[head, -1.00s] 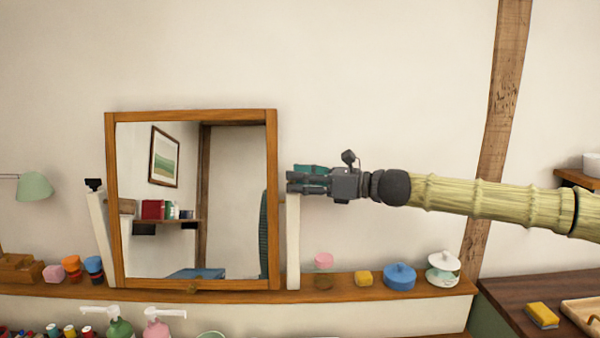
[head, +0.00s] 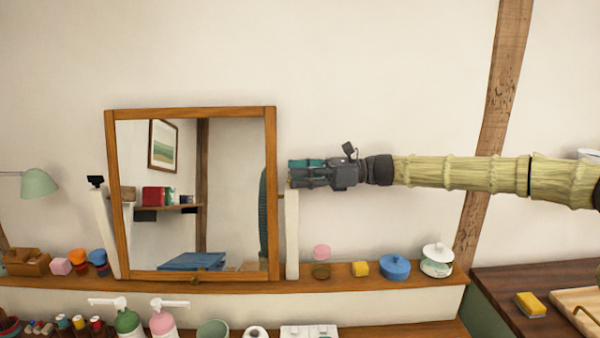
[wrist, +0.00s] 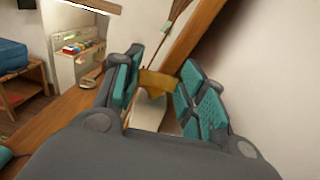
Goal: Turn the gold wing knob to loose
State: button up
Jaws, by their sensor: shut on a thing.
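The gold wing knob (wrist: 155,83) shows in the wrist view as a gold-brown piece between my two teal-padded fingers. My gripper (wrist: 158,88) is shut on it, with a pad on each side. In the head view my gripper (head: 296,174) reaches in from the right at the top of the mirror's right white post (head: 292,235), and its fingers hide most or all of the knob there. The wood-framed mirror (head: 272,200) stands between two white posts. A black knob (head: 95,181) tops the left post (head: 103,235).
The wall around my gripper is bare.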

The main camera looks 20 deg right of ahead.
jog(key=o, duration=1)
jog(key=shift+d, duration=0.15)
jog(key=v, duration=1.2)
